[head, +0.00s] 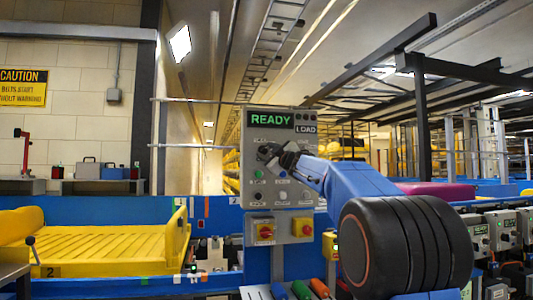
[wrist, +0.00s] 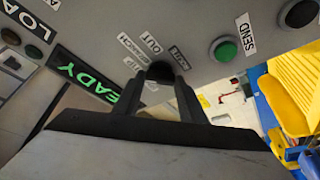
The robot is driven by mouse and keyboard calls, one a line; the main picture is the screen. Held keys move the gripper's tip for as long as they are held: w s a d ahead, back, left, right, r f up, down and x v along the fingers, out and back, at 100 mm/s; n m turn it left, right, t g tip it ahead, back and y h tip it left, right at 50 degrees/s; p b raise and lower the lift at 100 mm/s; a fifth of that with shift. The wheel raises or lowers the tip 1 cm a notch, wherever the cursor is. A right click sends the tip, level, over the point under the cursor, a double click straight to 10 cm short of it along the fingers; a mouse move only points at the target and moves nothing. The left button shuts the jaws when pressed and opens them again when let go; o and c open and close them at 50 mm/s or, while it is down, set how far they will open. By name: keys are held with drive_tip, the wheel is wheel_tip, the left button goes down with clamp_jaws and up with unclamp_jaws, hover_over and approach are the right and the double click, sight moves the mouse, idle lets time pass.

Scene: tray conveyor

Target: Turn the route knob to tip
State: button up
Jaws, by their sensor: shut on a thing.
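The route knob (wrist: 160,71) is a dark round knob on the grey control panel (head: 245,172). In the wrist view it sits between the two black fingers of my gripper (wrist: 160,82), which are shut on it. I cannot tell which label the knob points at. In the head view my gripper (head: 284,157) is at the panel's middle and hides the knob.
The panel display (head: 270,120) reads READY, with LOAD beside it. A green SEND button (wrist: 225,50) and a black button (wrist: 298,13) are near the knob. Red-and-yellow switches (head: 264,231) sit below. A yellow tray (head: 95,245) is at left.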

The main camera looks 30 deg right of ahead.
drive_tip(key=shift+n+y, duration=0.4)
drive_tip(key=shift+n, duration=0.3)
drive_tip(key=o, duration=1.1)
drive_tip(key=shift+c, duration=0.2)
drive_tip(key=v, duration=1.7)
drive_tip(key=shift+s+r, duration=0.2)
drive_tip(key=shift+s, duration=0.1)
